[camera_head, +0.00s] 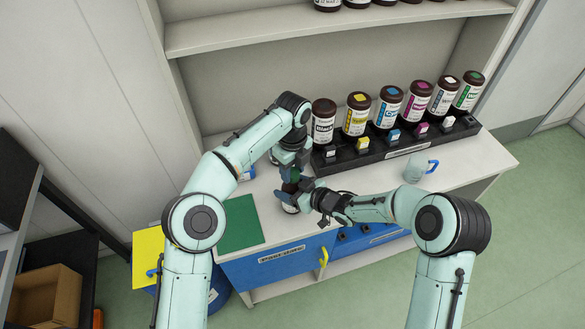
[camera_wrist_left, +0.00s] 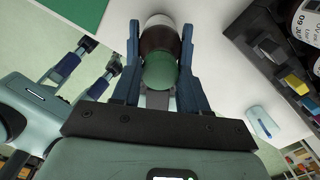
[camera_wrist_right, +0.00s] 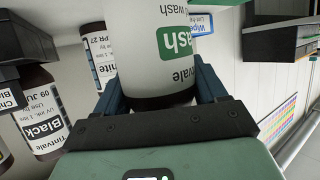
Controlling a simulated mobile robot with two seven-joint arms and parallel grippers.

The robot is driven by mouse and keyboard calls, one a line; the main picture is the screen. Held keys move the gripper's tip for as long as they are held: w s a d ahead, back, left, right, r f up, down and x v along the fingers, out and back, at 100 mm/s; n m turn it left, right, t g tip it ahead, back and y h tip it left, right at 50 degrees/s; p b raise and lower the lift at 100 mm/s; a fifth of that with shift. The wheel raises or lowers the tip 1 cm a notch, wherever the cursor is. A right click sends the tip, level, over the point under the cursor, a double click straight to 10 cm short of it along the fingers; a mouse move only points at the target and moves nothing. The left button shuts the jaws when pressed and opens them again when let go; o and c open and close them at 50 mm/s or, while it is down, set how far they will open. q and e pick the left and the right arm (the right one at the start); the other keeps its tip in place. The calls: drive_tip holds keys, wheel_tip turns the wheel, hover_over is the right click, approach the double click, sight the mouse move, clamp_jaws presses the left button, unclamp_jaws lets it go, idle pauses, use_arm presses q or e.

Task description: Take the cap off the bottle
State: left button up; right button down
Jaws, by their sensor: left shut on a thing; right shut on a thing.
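The bottle (camera_head: 290,208) is brown with a white label, and stands near the front edge of the counter. In the right wrist view the bottle (camera_wrist_right: 165,45) has a green "Wash" mark. Its green cap (camera_wrist_left: 160,72) shows in the left wrist view, against the brown bottle top with no visible gap. My left gripper (camera_head: 291,179) comes down from above and is shut on the cap. My right gripper (camera_head: 299,193) comes from the right and is shut on the bottle's body. The fingers hide much of the bottle in the head view.
A black rack (camera_head: 400,146) with several ink bottles and coloured blocks stands at the back. A light blue mug (camera_head: 415,168) is at the right. A green mat (camera_head: 240,222) lies to the left. A shelf (camera_head: 330,30) hangs above. The blue drawer front (camera_head: 280,262) is below the counter edge.

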use_arm(q)
drive_tip(key=n, duration=0.6)
drive_tip(key=o, duration=1.2)
drive_tip(key=shift+c, duration=0.2)
drive_tip(key=shift+r, duration=2.3)
use_arm(e)
unclamp_jaws()
